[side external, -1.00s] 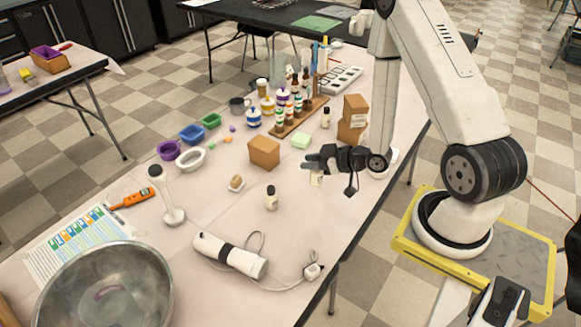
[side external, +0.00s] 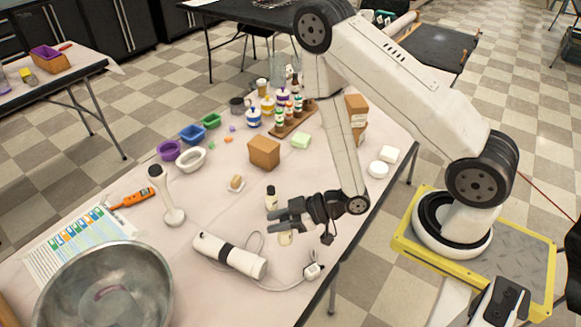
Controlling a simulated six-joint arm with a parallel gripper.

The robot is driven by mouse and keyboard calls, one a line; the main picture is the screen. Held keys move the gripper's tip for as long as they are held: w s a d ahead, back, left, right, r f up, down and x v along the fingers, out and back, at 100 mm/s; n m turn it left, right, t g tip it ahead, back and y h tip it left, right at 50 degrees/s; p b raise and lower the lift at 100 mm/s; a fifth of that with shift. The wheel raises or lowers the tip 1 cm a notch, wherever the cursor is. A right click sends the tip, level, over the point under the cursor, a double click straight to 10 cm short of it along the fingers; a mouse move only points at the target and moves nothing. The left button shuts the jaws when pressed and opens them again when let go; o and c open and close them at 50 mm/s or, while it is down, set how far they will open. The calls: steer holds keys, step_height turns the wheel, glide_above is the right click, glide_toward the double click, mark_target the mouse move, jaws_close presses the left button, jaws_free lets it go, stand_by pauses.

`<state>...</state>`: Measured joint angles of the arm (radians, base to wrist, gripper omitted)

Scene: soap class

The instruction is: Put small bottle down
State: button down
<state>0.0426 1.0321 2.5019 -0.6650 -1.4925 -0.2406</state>
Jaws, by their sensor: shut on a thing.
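My gripper (side external: 281,222) is at the near right part of the table, a little above or at its surface. I cannot tell whether the held bottle touches the table.
A white cylindrical device (side external: 228,254) with a cable lies in front of the gripper. A large metal bowl (side external: 105,285) is at lower left. Bare table lies left of the gripper.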

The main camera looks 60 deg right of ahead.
steer(key=s+a+n+g+y, duration=0.2)
steer(key=s+a+n, duration=0.1)
steer(key=s+a, duration=0.4)
steer(key=shift+a+f+g, duration=0.25)
steer(key=shift+a+g, duration=0.05)
steer(key=shift+a, duration=0.35)
steer(key=shift+f, duration=0.15)
glide_above(282, 300)
steer(key=shift+f, duration=2.05)
steer(key=shift+f, duration=1.75)
steer(key=shift+f, duration=0.15)
steer(key=shift+c, duration=2.2)
jaws_free()
